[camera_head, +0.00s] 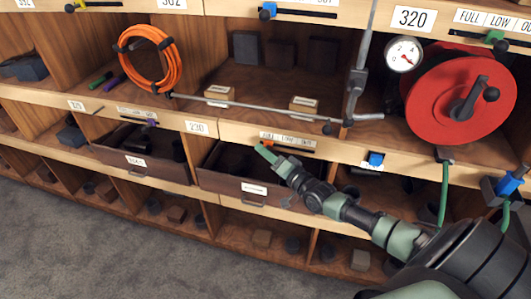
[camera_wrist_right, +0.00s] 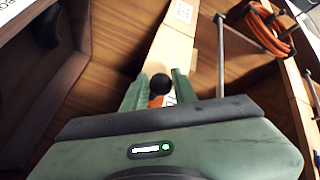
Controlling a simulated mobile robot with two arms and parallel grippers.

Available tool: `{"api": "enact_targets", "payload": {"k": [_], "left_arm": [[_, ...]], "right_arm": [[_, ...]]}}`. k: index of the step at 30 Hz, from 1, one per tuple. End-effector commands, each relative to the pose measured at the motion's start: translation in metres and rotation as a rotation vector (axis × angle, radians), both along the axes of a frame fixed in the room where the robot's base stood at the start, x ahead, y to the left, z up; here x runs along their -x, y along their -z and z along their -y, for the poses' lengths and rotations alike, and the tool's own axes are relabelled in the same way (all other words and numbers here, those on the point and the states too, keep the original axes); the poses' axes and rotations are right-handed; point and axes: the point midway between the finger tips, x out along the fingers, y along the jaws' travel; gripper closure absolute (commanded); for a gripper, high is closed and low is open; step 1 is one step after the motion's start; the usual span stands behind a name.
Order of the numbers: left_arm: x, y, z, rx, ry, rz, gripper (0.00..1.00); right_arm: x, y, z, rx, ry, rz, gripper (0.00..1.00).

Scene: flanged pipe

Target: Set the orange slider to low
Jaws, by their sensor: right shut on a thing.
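The orange slider (camera_head: 299,149) sits on the wooden shelf edge in the middle of the head view, under a label strip with several words (camera_head: 287,138). My right gripper (camera_head: 267,152) reaches up to it from the lower right and covers part of it. In the right wrist view the slider's orange body (camera_wrist_right: 156,101) and its round black knob (camera_wrist_right: 160,84) show between the two green fingers (camera_wrist_right: 157,88). The right gripper is shut on the slider. The slider's exact place against the label words is too small to tell. My left gripper is not in view.
An open drawer (camera_head: 247,187) lies below the slider. A grey rod (camera_head: 270,107) runs along the shelf above. A red reel (camera_head: 460,98), a gauge (camera_head: 404,56) and a blue slider (camera_head: 375,159) are to the right. An orange cable coil (camera_head: 147,58) hangs at the upper left.

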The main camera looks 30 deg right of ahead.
Motion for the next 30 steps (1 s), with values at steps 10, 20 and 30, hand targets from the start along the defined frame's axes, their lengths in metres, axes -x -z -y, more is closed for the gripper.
{"api": "enact_targets", "payload": {"k": [10,20,30], "left_arm": [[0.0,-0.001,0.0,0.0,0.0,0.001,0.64],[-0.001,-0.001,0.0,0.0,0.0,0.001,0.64],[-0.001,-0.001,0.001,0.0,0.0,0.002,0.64]], "right_arm": [[0.03,-0.001,0.026,0.012,0.001,0.002,1.0],[0.045,-0.003,0.04,0.004,0.0,0.006,1.0],[0.045,-0.002,0.039,0.002,0.0,0.005,0.54]]}}
